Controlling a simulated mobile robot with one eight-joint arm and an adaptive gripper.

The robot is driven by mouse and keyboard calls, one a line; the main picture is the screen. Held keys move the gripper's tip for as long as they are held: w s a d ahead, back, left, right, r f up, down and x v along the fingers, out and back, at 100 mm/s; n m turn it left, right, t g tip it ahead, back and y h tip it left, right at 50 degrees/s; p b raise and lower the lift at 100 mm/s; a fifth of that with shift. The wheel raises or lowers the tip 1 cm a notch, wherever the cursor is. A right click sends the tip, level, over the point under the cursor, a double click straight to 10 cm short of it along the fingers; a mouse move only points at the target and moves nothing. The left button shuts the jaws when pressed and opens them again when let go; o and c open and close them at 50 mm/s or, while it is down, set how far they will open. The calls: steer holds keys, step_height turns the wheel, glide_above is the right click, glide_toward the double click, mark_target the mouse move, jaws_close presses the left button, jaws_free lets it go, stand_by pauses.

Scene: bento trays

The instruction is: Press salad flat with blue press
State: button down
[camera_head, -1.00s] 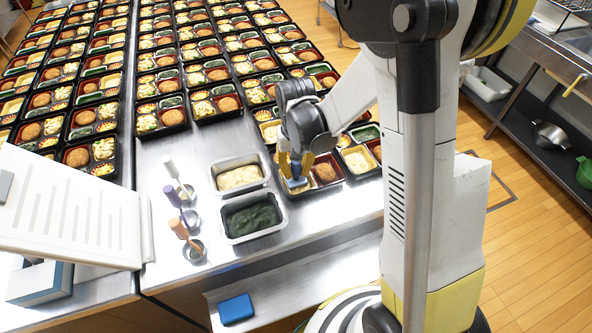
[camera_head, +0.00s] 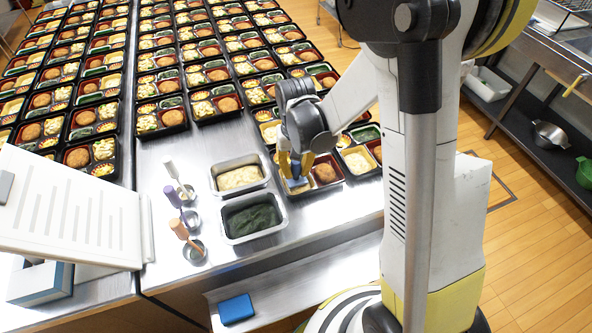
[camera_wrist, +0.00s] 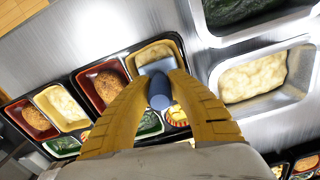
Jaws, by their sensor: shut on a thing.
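My gripper (camera_wrist: 160,88) has its yellow fingers shut on the handle of the blue press (camera_wrist: 158,92). The press's flat grey-blue foot (camera_wrist: 157,66) is down in the pale yellow salad compartment of a black bento tray (camera_wrist: 76,76). Some yellow salad (camera_wrist: 153,52) shows beside the foot; what lies under it is hidden. Whether the foot touches the salad is hard to tell. In the head view my gripper (camera_head: 295,165) and the blue press (camera_head: 297,184) are at the left end of the front tray, left of a brown patty (camera_head: 325,172).
A metal pan of potato salad (camera_head: 239,178) and a pan of dark greens (camera_head: 252,218) stand left of the tray. Several small cups with tools (camera_head: 192,249) stand farther left. Filled bento trays (camera_head: 205,102) crowd the table behind. A neighbouring tray (camera_head: 358,160) sits close on the right.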

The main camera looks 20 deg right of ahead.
steer(key=shift+r+p, duration=2.55)
steer(key=shift+r, duration=1.35)
steer(key=shift+f, duration=0.1)
